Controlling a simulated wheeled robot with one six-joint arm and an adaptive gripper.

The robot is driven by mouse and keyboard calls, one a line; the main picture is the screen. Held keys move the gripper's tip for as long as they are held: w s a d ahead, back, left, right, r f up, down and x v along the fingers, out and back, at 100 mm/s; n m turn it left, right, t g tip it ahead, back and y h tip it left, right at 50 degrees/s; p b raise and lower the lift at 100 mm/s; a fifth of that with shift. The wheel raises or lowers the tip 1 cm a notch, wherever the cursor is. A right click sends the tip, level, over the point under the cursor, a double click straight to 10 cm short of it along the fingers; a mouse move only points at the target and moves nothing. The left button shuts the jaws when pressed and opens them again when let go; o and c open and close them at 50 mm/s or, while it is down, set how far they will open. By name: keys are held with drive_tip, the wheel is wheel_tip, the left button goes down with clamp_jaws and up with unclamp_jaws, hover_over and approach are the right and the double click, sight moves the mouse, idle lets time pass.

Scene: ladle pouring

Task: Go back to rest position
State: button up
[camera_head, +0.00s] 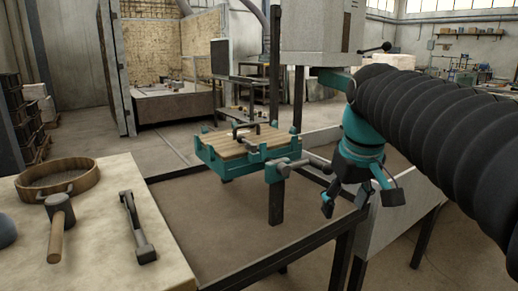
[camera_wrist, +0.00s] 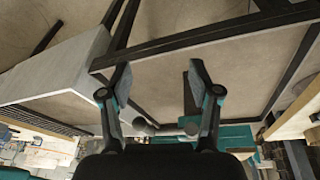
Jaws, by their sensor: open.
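My gripper (camera_head: 362,204) hangs at the right of the head view, below my black ribbed arm sleeve, over the dark metal frame. It is open and nothing is between its fingers. In the wrist view my gripper (camera_wrist: 157,82) shows two separate fingers, with a frame beam and bare floor beyond them. A teal carriage (camera_head: 250,152) with a wooden board on top stands to the left of my gripper in the head view, apart from it. A teal part also shows in the wrist view (camera_wrist: 235,137), beyond and below the fingers.
A pale table (camera_head: 100,235) at the left holds a mallet (camera_head: 58,222), a round wooden sieve (camera_head: 57,179) and a grey metal tool (camera_head: 136,226). Dark frame bars (camera_head: 290,252) run beneath my gripper. A grey machine housing (camera_head: 316,28) stands behind. Open floor shows inside the frame.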

drive_tip(key=s+f+m+t, duration=0.2)
drive_tip(key=s+f+m, duration=0.1)
drive_tip(key=s+f, duration=1.1)
wheel_tip(320, 180, down, 2)
drive_tip(key=shift+s+a, duration=0.15)
drive_tip(key=shift+a, duration=0.05)
